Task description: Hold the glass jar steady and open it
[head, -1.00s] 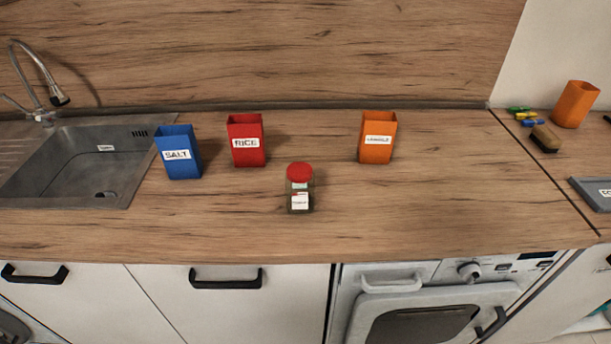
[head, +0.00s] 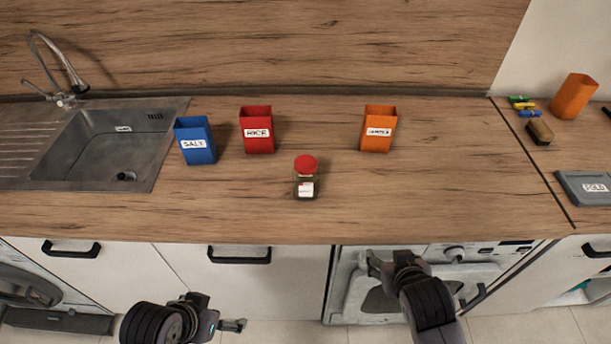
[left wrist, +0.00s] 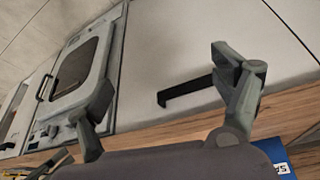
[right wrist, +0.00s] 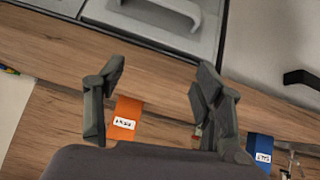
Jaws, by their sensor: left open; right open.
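The glass jar (head: 306,187) stands upright on the wooden counter with its red lid (head: 306,163) on and a white label on its front. My right gripper (head: 378,262) is open and empty in front of the counter, below and to the right of the jar. Its open fingers (right wrist: 157,90) also show in the right wrist view, where the jar is mostly hidden behind a finger. My left gripper (head: 236,326) is low in front of the cabinets, left of the jar. In the left wrist view its fingers (left wrist: 165,110) are apart with nothing between them.
A blue SALT container (head: 195,145), a red RICE container (head: 257,135) and an orange container (head: 378,133) stand behind the jar. The sink (head: 90,155) is at the left. The counter around the jar is clear.

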